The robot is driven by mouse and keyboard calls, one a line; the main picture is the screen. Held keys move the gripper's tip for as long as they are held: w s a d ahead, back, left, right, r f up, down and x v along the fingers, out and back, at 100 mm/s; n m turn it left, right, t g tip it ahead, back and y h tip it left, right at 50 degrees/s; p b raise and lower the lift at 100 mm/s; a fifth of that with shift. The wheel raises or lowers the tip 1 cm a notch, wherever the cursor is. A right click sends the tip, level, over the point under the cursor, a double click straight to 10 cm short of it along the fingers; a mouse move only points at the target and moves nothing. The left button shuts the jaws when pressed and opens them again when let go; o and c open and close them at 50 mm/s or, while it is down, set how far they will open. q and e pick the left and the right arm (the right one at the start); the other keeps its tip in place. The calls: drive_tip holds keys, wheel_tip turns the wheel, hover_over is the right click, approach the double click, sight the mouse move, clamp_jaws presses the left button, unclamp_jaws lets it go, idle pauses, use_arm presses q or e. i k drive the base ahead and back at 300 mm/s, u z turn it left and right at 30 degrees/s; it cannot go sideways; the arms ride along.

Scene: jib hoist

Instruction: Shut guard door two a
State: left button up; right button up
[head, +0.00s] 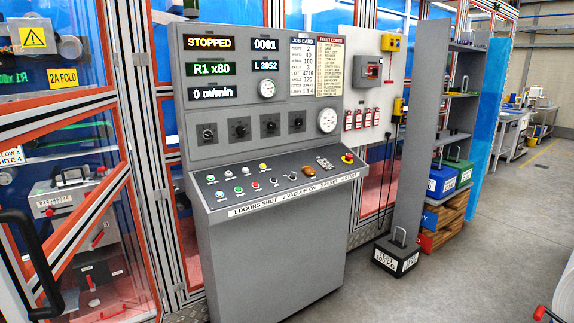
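The yellow label reading 2A FOLD (62,78) is at the upper left of the head view, on the guarding there. Below it is a clear guard panel with orange, white and black frame bars (78,222) running at a slant, which I take to be guard door two a. It looks swung out at an angle, but its outer edge is cut off by the picture. A large black pull handle (38,262) stands at the lower left, close to the camera. Grey machine parts with red knobs show through the panel. Neither of my grippers is in view.
A grey control console (275,225) stands right of the door, its display reading STOPPED (208,43). A black weight (396,254) sits on the floor beside a grey shelf (420,130). A red-tipped object (541,313) is cut off at lower right.

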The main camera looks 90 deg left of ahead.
sight(23, 288)
drive_tip(key=u, duration=4.05)
drive_tip(key=i, duration=1)
drive_tip(key=u, duration=2.1)
drive_tip(key=k, duration=0.9)
drive_tip(key=z, duration=1.4)
